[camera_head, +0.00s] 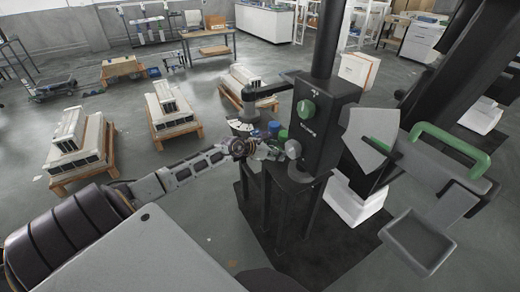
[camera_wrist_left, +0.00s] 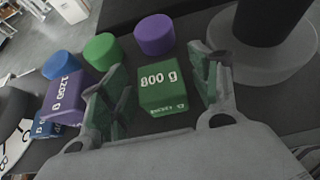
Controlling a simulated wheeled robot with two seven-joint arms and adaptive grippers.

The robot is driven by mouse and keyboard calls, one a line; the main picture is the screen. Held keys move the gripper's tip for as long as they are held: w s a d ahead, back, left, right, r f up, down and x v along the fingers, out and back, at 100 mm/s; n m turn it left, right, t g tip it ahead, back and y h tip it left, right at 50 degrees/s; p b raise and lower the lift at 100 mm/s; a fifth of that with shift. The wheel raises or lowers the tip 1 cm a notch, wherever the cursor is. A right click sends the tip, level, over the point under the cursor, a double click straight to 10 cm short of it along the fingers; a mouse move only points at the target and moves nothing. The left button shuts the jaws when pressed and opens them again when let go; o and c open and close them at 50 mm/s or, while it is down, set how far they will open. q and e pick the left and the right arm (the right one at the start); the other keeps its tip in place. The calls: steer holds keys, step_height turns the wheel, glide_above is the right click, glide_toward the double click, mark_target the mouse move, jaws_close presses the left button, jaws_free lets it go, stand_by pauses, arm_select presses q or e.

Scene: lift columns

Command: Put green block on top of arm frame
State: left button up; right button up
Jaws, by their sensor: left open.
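The green block (camera_wrist_left: 163,88), marked "800 g", stands on a dark surface in the left wrist view. My left gripper (camera_wrist_left: 163,80) is open, with one finger on each side of the block and a gap visible on the right. In the head view my left gripper (camera_head: 268,149) is at the dark stand beside the black column box (camera_head: 318,128); the block cannot be made out there. A grey frame with a green handle (camera_head: 452,148) and a tray (camera_head: 418,240) extends right of the column; I cannot tell whether this is the arm frame. My right gripper is not in view.
Purple (camera_wrist_left: 154,34), green (camera_wrist_left: 102,50) and blue (camera_wrist_left: 60,66) cylinders stand behind the block. A purple "1200 g" block (camera_wrist_left: 65,92) is on the left. A round grey base with a dark post (camera_wrist_left: 265,55) is close on the right.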

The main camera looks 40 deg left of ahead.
arm_select(q)
steer(key=v, duration=1.1)
steer(key=shift+s, duration=0.25)
stand_by(1.0)
steer(key=shift+r, duration=0.1)
steer(key=shift+a, duration=0.1)
stand_by(0.6)
